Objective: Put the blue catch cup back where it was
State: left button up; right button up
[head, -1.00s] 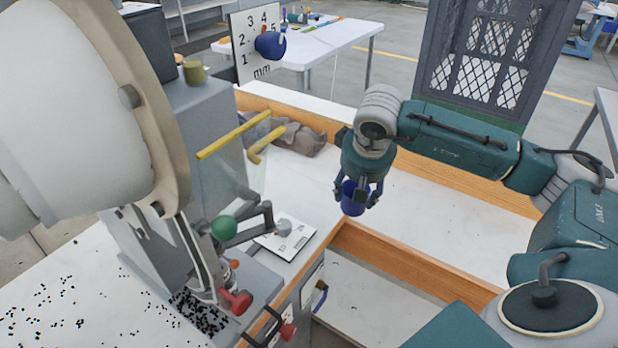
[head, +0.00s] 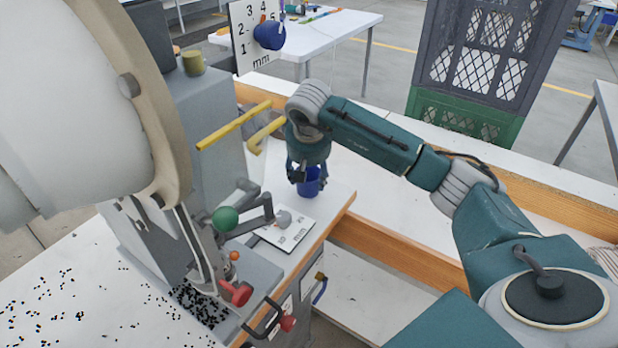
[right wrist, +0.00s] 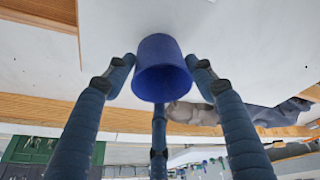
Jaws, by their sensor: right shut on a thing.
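Whether the cup touches the table I cannot tell. The grey press (head: 207,120) stands to the left, with a green ball knob (head: 225,219) and a red knob (head: 236,293) on its levers. My left gripper is not in view.
Yellow bars (head: 234,125) stick out from the press beside my right wrist. Small black eyelets (head: 200,305) lie scattered around the press base. A wooden edge (head: 400,250) runs along the right.

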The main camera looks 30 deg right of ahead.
jog(key=o, duration=0.9)
jog(key=shift+o, duration=1.1)
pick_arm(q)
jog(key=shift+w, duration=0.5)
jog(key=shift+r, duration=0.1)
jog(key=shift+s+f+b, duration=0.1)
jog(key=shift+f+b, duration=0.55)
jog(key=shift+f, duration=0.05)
pick_arm(e)
jog(key=v, duration=1.2)
